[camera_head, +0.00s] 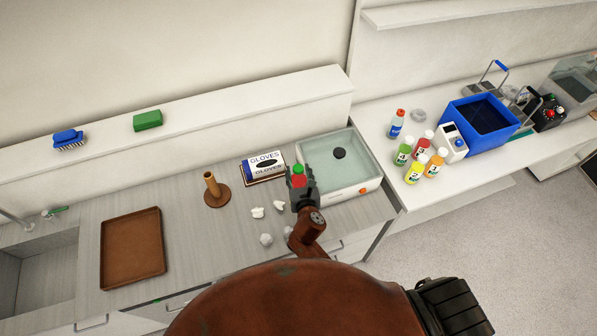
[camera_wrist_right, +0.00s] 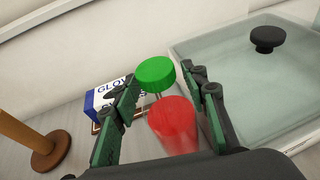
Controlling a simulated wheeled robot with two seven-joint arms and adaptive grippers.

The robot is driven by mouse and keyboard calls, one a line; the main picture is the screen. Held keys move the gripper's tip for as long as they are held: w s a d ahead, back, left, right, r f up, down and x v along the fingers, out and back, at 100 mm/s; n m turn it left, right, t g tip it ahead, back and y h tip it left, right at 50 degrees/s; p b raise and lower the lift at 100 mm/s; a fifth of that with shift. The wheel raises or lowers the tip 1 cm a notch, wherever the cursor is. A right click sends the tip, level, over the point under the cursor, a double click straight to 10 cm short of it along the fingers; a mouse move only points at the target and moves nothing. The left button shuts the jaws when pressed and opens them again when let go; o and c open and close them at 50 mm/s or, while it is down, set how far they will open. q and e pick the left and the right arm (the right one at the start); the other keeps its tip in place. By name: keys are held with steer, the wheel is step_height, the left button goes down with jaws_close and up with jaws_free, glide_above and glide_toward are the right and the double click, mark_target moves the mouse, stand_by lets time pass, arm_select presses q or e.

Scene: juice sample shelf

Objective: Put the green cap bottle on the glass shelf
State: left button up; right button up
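The green cap bottle (camera_head: 298,180) has a green cap, clear upper part and red contents. It is upright at my right gripper (camera_head: 299,183), above the grey counter and left of the glass-topped box. In the right wrist view the bottle (camera_wrist_right: 174,125) is between the two fingers of the gripper (camera_wrist_right: 165,85), which look closed on it. Its base is hidden by the gripper. No shelf clearly made of glass shows; the glass-topped box (camera_head: 364,172) has a black knob. My left gripper is not in view.
A gloves box (camera_head: 264,165), brown post stand (camera_head: 215,192), brown tray (camera_head: 132,250) and white crumpled pieces (camera_head: 257,212) are on the counter. Several juice bottles (camera_head: 415,171) and a blue bin (camera_head: 481,122) stand on the right bench. A white ledge (camera_head: 240,105) runs behind.

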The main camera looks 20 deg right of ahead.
steer(key=o, duration=0.4)
steer(key=shift+o, duration=0.2)
steer(key=shift+r, duration=0.1)
